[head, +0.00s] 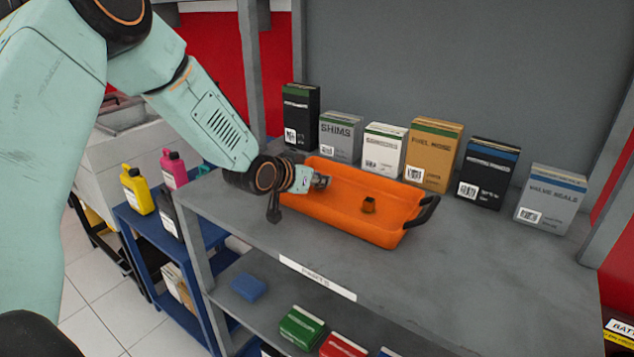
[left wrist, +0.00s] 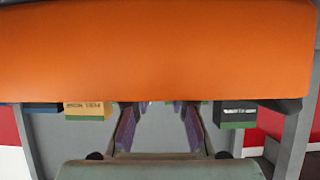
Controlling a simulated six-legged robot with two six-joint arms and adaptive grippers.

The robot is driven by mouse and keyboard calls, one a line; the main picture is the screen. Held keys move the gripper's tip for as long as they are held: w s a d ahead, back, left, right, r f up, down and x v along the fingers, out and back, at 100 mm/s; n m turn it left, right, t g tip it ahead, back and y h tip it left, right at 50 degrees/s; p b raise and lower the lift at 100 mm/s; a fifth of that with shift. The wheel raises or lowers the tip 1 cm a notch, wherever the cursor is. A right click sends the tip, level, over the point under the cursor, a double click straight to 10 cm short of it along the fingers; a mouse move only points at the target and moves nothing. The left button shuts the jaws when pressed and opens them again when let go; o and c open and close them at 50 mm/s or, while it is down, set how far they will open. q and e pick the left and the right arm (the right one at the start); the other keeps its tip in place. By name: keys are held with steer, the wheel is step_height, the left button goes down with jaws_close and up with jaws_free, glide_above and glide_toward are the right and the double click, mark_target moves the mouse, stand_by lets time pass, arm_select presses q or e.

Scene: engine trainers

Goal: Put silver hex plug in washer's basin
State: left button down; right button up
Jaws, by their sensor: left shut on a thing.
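My left gripper (head: 318,182) reaches over the left end of the orange tray (head: 375,230) on the grey shelf. It is shut on a small grey metallic piece at its fingertips, which looks like the silver hex plug (head: 322,181); its exact shape is unclear. In the left wrist view the fingers (left wrist: 158,125) point away and the tray's orange wall (left wrist: 160,50) hides their tips and the held piece. A pale grey unit with a sunken top, apparently the washer's basin (head: 122,115), stands at the left behind my arm, partly hidden. My right gripper is not in view.
Several boxes, including a tan one (head: 432,155), line the shelf's back. A blue cart (head: 150,240) with yellow (head: 137,190) and pink bottles stands left. Shelf posts rise beside my arm. The shelf's right front is clear.

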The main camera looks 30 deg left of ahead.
arm_select(q)
steer(key=shift+w+f, duration=0.15)
steer(key=shift+f, duration=0.25)
steer(key=shift+s+d+r, duration=0.1)
steer(key=shift+s+r, duration=0.05)
steer(key=shift+s, duration=0.05)
steer(key=shift+f, duration=0.2)
steer(key=c, duration=1.5)
jaws_free()
steer(key=shift+w+f, duration=0.15)
steer(key=shift+c, duration=0.2)
steer(key=o, duration=0.3)
steer(key=shift+o, duration=0.2)
